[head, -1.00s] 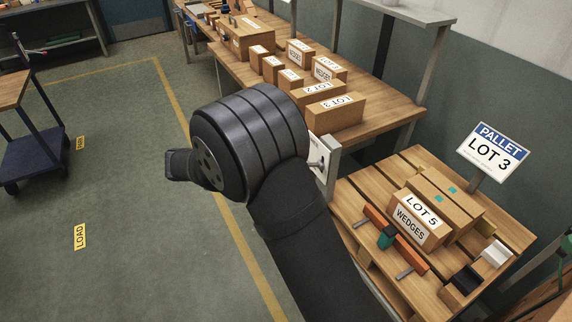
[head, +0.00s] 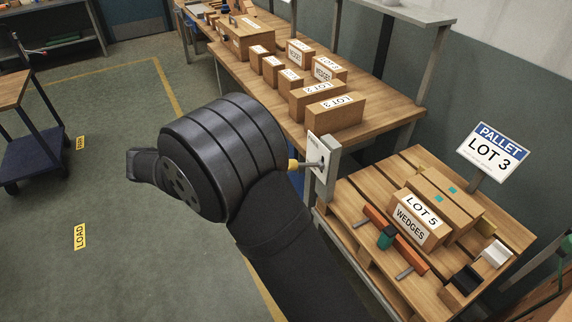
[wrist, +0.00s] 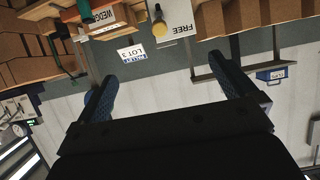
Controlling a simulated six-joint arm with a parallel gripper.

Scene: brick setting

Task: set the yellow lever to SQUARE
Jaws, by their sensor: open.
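The yellow lever (head: 293,164) has a yellow knob on a grey shaft. In the head view it sticks out to the left from a pale plate (head: 317,152) on a grey post, close beside my arm. In the wrist view the knob (wrist: 160,28) is near the top, beside a plate marked FREE, upside down (wrist: 184,28). No SQUARE mark is readable. My gripper (wrist: 168,92) is open and empty in the wrist view, its two blue-padded fingers apart. The knob appears beyond the fingertips, not between them. In the head view my arm hides the fingers.
A workbench (head: 398,113) holds several boxes.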

